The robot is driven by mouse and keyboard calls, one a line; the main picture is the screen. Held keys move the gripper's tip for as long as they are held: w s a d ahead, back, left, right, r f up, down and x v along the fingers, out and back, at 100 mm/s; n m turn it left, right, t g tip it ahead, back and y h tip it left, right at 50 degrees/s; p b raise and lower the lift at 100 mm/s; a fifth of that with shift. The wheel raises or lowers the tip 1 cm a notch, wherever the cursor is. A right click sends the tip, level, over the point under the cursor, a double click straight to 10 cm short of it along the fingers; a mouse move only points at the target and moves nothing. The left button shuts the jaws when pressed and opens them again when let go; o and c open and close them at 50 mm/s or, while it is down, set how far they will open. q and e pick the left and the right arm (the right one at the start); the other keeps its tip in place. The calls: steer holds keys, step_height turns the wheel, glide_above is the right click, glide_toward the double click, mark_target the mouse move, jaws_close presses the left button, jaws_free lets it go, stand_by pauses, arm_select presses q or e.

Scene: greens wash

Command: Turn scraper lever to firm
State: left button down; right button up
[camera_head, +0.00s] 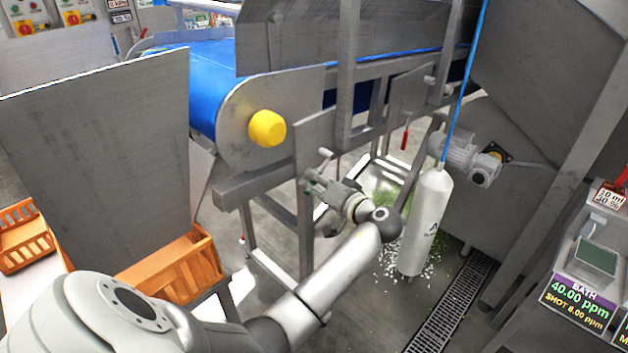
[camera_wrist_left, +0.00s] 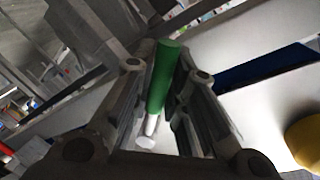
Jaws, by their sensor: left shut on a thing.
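A lever with a green grip (camera_wrist_left: 165,75) and a pale lower rod shows between the fingers of my left gripper (camera_wrist_left: 162,100) in the left wrist view. In the head view my left gripper (camera_head: 318,181) is under the conveyor's near end, by the frame, shut on the lever. The green grip cannot be made out there, as the gripper covers it. No firm marking is readable, so I cannot tell the lever's setting. My right gripper is in neither view.
The blue conveyor belt (camera_head: 213,88) has a yellow end cap (camera_head: 267,127). A white cylinder (camera_head: 428,222) hangs on a blue hose right of my gripper. A red handle (camera_head: 405,138) hangs behind. Orange crates (camera_head: 180,268) stand at left. Green scraps and white bits lie on the floor.

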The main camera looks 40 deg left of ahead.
arm_select(q)
steer(key=shift+r, duration=0.1)
steer(key=c, duration=1.4)
jaws_free()
steer(key=shift+c, duration=0.2)
steer(key=v, duration=1.2)
